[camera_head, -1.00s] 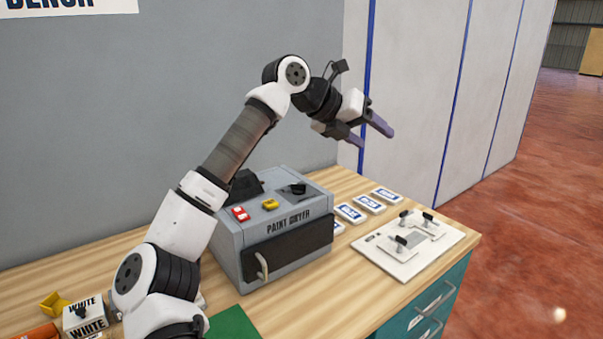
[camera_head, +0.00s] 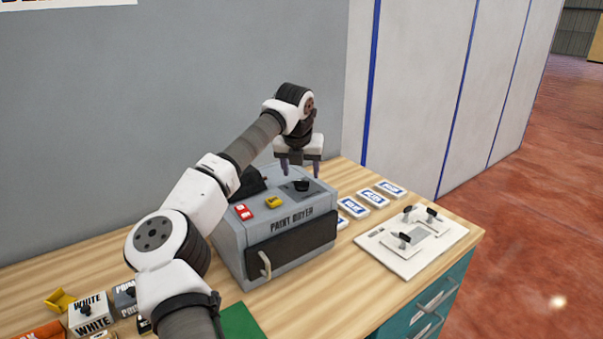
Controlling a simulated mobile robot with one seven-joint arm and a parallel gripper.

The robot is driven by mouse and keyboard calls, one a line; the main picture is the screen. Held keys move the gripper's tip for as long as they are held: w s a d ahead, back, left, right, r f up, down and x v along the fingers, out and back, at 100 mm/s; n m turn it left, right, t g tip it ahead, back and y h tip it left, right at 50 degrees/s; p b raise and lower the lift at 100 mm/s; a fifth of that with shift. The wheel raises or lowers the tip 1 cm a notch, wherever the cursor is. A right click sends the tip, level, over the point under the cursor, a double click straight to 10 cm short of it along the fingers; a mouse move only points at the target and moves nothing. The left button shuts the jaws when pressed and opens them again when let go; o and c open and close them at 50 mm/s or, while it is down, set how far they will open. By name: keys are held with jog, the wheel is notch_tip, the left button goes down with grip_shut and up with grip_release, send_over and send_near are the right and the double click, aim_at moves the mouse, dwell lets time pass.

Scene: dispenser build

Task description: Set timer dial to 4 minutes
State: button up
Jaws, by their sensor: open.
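The grey paint mixer (camera_head: 290,222) stands on the wooden bench, with a dark front door and a pale handle. A black dial (camera_head: 301,184) sits on a dark plate at the right of its top; I take it to be the timer dial. Its markings are too small to read. My gripper (camera_head: 301,173) points down just above and behind the dial, open, its two purple fingers apart to left and right. From this view I cannot tell the exact gap to the dial.
A red switch (camera_head: 244,211) and a yellow control (camera_head: 273,202) are on the mixer's top, left of the dial. White labelled blocks (camera_head: 374,198) and a white panel with black knobs (camera_head: 412,250) lie to the right. A white box (camera_head: 91,316) stands front left.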

aim_at(302, 181)
jog(key=shift+x, duration=1.8)
jog(key=shift+p, duration=0.3)
jog(key=c, duration=1)
jog(key=m+h+p, duration=0.1)
jog(key=m, duration=0.1)
jog(key=m+p, duration=0.2)
jog(key=shift+w+a+r+m+h, duration=0.1)
jog(key=shift+a+r+m+h, duration=0.1)
jog(key=shift+m+h, duration=0.15)
jog(key=shift+w+f+m+g+h+p, duration=0.1)
jog(key=shift+m+g+h+p, duration=0.3)
jog(key=shift+m+p, duration=0.55)
jog(key=shift+m+g+h+p, duration=0.25)
jog(key=shift+m+g+p, duration=0.15)
jog(key=shift+m+p, duration=0.5)
jog(key=shift+m, duration=0.3)
